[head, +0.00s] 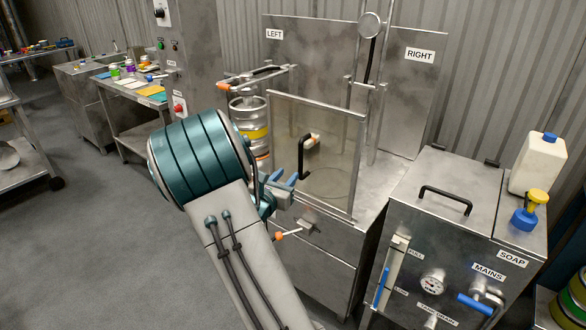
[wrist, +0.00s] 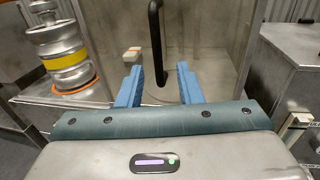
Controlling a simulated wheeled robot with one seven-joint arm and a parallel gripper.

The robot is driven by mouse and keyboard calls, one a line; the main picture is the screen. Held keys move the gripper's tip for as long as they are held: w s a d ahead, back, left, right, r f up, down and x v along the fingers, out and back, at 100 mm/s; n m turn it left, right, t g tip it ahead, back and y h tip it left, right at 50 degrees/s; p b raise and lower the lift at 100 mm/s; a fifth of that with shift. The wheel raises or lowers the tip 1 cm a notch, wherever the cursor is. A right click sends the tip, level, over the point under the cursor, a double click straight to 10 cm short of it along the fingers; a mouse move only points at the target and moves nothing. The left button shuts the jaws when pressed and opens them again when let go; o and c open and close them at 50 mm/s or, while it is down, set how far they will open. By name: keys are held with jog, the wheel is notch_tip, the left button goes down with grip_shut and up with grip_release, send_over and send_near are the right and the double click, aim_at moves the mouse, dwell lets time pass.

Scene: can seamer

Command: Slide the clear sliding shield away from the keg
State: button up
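The clear sliding shield (head: 342,160) is a framed pane at the front of the steel bench; it also fills the middle of the wrist view (wrist: 215,45). Its black upright handle (head: 303,158) shows in the wrist view (wrist: 156,40) too. The steel keg (head: 248,112) with a yellow band stands left of the shield's left edge and appears at upper left in the wrist view (wrist: 66,60). My gripper (head: 285,178) is open, its blue fingers (wrist: 159,78) on either side of the handle's lower end in the wrist view. I cannot tell whether they touch it.
LEFT (head: 275,34) and RIGHT (head: 420,55) labels mark the back panel. A steel cabinet (head: 455,190) with a gauge and a white jug (head: 538,163) stands at right. An orange-tipped lever (head: 278,236) sits below the shield.

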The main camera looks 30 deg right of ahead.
jog(key=shift+v, duration=1.2)
jog(key=s+a+r+m+g+y+p, duration=0.1)
jog(key=s+r+m+g+y+p, duration=0.1)
jog(key=s+m+g, duration=0.45)
jog(key=s+a+r+m+g+y+p, duration=0.1)
jog(key=s+r+m+g+y+p, duration=0.15)
jog(key=s+m, duration=0.65)
jog(key=s+a+r+m+t+y+p, duration=0.1)
jog(key=s+a+r+m+y, duration=0.1)
jog(key=a, duration=0.4)
jog(key=s+a+r+m+y+p, duration=0.1)
jog(key=s+a+r+m+y, duration=0.1)
jog(key=s+a+m+y, duration=0.2)
jog(key=s+a+r+m+t+y+p, duration=0.1)
jog(key=s+a+r+m+y, duration=0.1)
jog(key=a+y, duration=0.3)
jog(key=s+a+m, duration=0.1)
jog(key=a, duration=0.3)
jog(key=shift+t, duration=0.3)
